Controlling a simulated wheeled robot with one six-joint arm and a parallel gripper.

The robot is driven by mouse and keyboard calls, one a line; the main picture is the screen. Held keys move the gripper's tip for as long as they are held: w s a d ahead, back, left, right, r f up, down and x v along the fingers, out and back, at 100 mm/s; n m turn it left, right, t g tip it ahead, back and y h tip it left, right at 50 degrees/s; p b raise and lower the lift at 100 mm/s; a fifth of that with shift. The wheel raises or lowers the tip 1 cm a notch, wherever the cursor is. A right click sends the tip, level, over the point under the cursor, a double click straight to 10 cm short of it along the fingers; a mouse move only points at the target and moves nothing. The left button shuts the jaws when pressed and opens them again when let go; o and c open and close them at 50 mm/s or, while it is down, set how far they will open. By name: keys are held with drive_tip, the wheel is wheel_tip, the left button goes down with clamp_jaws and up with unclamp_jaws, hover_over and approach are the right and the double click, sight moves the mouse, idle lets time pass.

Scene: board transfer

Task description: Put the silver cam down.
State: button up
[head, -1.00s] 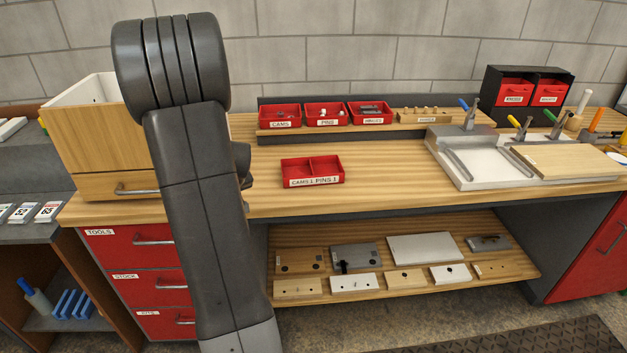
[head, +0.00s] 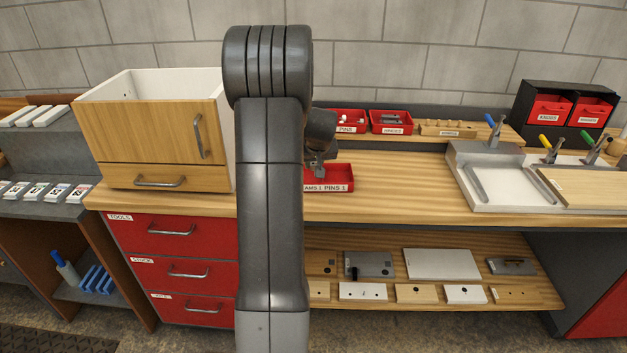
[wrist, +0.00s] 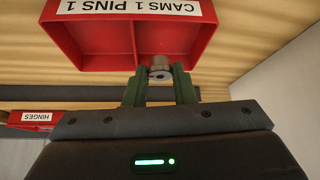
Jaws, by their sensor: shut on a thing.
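My gripper (wrist: 159,82) is shut on the silver cam (wrist: 159,73), a small round metal piece with a dark hole, held between the green fingertips. In the head view my gripper (head: 316,170) is at the left part of the tray (head: 343,188), which is labelled CAMS 1 and PINS 1. My arm hides the tray's left end there, and the cam is not clear.
Red bins for pins (head: 347,122) and hinges (head: 390,122) stand on the raised shelf behind. A wooden drawer box (head: 155,140) is on the left. A white fixture with clamps (head: 500,195) is on the right. The bench between tray and fixture (head: 405,185) is clear.

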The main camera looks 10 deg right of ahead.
sight(313, 184)
wheel_tip(313, 184, down, 6)
drive_tip(key=shift+f+p, duration=0.1)
drive_tip(key=shift+p, duration=0.2)
drive_tip(key=shift+s+a+f+b, duration=0.1)
drive_tip(key=shift+s+f+b, duration=0.25)
drive_tip(key=shift+f+b, duration=0.45)
drive_tip(key=o, duration=1)
drive_tip(key=shift+a, duration=0.1)
drive_tip(key=shift+c, duration=0.2)
drive_tip(key=shift+r, duration=0.2)
drive_tip(key=shift+r+p, duration=0.6)
drive_tip(key=shift+p, duration=0.35)
drive_tip(key=shift+s+d+r+b, duration=0.15)
drive_tip(key=shift+d+r+b, duration=0.1)
drive_tip(key=shift+b, duration=0.1)
drive_tip(key=v, duration=1.1)
drive_tip(key=shift+w+r+b, duration=0.25)
drive_tip(key=shift+r+b, duration=0.05)
drive_tip(key=shift+b, duration=0.15)
